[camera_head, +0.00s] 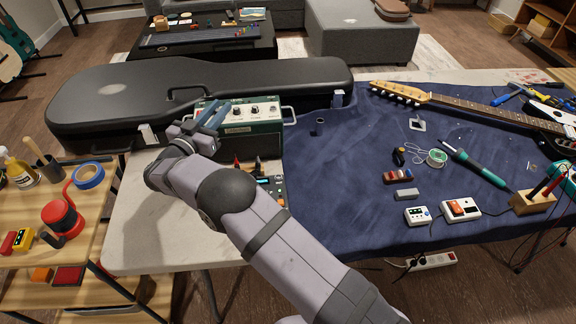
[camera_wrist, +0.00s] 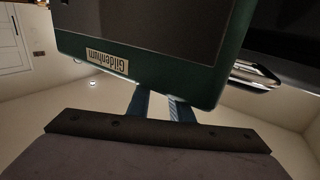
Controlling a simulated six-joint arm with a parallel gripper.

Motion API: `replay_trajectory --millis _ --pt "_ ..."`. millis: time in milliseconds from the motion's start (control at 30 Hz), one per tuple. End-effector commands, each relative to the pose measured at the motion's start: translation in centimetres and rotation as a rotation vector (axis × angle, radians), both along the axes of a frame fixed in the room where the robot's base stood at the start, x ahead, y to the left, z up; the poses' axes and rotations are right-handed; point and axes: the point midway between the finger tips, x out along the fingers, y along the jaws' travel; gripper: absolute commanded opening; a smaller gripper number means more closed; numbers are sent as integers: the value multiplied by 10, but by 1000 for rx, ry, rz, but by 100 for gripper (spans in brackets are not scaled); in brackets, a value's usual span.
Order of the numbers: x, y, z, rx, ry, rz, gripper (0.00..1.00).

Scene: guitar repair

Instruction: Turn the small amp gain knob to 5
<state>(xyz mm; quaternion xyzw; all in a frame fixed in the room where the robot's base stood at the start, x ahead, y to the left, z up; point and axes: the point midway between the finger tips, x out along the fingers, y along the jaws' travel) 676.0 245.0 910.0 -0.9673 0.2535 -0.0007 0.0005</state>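The small green amp (camera_head: 237,127) stands on the table in front of the black guitar case. Its light top panel carries several dark knobs, including a left one (camera_head: 237,111) and a right one (camera_head: 271,108). Labels and pointer positions are too small to read, so I cannot tell which is gain. My gripper (camera_head: 217,109) is at the amp's left end, its two blue fingers apart with nothing seen between them. In the wrist view the amp (camera_wrist: 140,68) shows its "Gildenhum" badge, and the fingertips are hidden at its edge. I cannot tell whether they touch it.
The black guitar case (camera_head: 150,90) lies close behind the amp. A small dark device (camera_head: 272,187) sits in front of it, partly behind my arm. A blue mat (camera_head: 340,190) with tools and a guitar (camera_head: 470,102) covers the right side. The front-left tabletop (camera_head: 140,225) is bare.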

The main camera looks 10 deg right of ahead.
Motion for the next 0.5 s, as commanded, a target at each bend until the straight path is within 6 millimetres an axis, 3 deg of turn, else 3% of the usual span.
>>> replay_trajectory --millis 500 --pt "0 0 0 -2 3 209 22"
